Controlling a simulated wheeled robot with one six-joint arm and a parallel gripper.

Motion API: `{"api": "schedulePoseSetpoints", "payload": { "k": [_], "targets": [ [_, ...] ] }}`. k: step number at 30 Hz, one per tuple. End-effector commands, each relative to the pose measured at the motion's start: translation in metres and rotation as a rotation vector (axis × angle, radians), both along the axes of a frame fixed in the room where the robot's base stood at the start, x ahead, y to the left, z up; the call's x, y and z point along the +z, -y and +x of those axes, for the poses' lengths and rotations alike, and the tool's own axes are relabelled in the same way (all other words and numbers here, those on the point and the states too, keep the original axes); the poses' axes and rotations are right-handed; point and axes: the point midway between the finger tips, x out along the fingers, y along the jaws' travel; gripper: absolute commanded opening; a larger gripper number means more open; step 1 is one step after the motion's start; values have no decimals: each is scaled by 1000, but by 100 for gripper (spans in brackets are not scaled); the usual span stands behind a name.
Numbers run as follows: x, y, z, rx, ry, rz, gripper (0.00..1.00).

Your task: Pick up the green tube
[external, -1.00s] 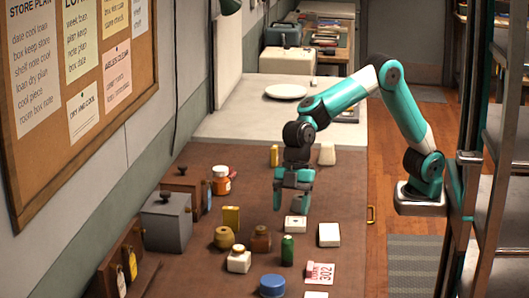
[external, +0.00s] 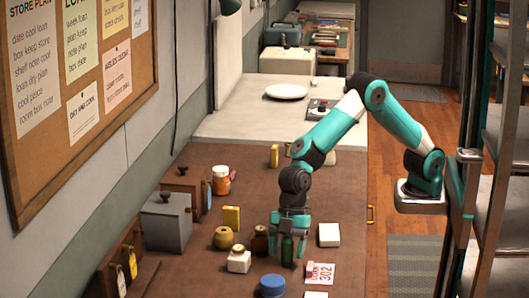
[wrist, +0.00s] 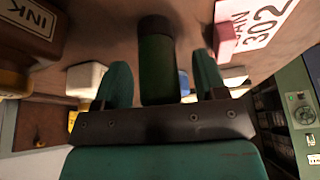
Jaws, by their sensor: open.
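The green tube (external: 287,249) stands upright on the brown tabletop. My gripper (external: 288,243) has come down over it from above, with one finger on either side. In the wrist view the tube (wrist: 157,70) shows as a dark green cylinder between the two spread teal fingers of my gripper (wrist: 162,80). A gap shows on each side of the tube, wider on the right. The gripper is open. Part of the tube's upper end is hidden in the external view.
A white box (external: 329,235) is to the right. A 302 tag (external: 320,273) and a blue tin (external: 272,286) lie in front. The table's right edge is close by.

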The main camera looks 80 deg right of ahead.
Motion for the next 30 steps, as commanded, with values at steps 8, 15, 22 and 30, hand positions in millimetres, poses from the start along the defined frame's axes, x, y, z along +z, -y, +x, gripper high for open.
{"api": "schedulePoseSetpoints", "payload": {
  "k": [8,15,22,30],
  "targets": [
    [0,0,0,0,0,0,22],
    [1,0,0,0,0,0,22],
    [8,0,0,1,1,1,22],
    [57,0,1,1,4,4,22]
  ]
}}
